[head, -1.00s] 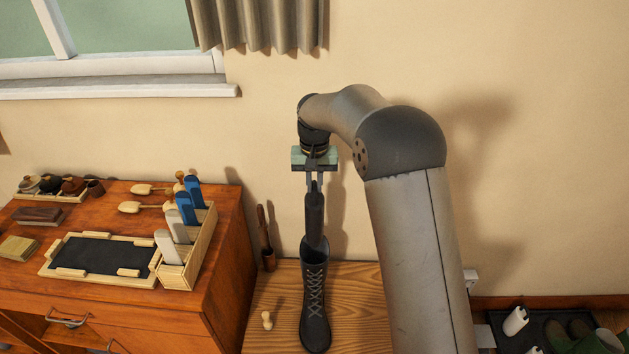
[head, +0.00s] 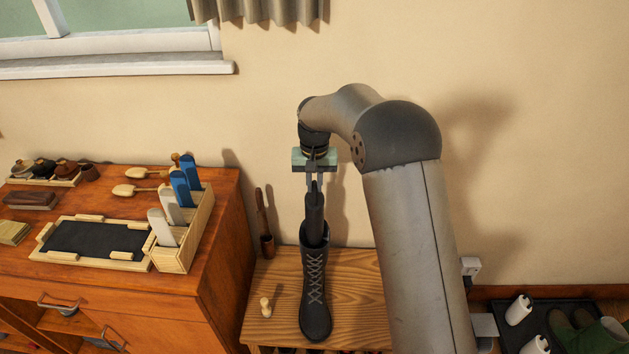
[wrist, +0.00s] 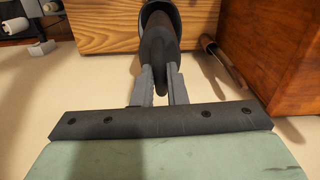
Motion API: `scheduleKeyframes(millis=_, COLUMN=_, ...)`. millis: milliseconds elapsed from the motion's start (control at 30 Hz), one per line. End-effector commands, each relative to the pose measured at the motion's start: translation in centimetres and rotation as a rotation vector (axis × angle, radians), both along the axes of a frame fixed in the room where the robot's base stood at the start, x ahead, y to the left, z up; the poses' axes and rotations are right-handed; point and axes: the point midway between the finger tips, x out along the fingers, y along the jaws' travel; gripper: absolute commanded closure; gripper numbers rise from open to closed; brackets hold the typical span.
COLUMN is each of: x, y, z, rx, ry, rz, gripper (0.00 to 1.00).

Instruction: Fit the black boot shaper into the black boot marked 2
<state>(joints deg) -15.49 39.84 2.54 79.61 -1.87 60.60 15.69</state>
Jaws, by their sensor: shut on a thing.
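The black boot (head: 316,290) stands upright on the wooden bench, its laced front toward the head camera; no mark 2 is legible on it. My gripper (head: 314,184) is above the boot, pointing down, shut on the top of the black boot shaper (head: 315,210). The shaper hangs about upright, its lower end in the boot's shaft opening; that end is hidden. In the wrist view my gripper (wrist: 160,88) has the dark shaper (wrist: 158,55) between its fingers, and the boot's open top (wrist: 163,8) shows beyond.
The wooden bench (head: 278,285) carries a small pale wooden piece (head: 265,307) left of the boot and a shoehorn-like tool in a brown holder (head: 266,243) behind. The drawer cabinet (head: 215,255) stands close on the left. The wall is behind; a boot tray (head: 510,340) is at right.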

Motion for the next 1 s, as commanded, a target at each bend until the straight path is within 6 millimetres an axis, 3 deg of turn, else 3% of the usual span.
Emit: scheduleKeyframes(millis=1000, x=0.0, y=0.0, z=-7.4, rx=0.000, ry=0.000, rz=0.000, gripper=1.00)
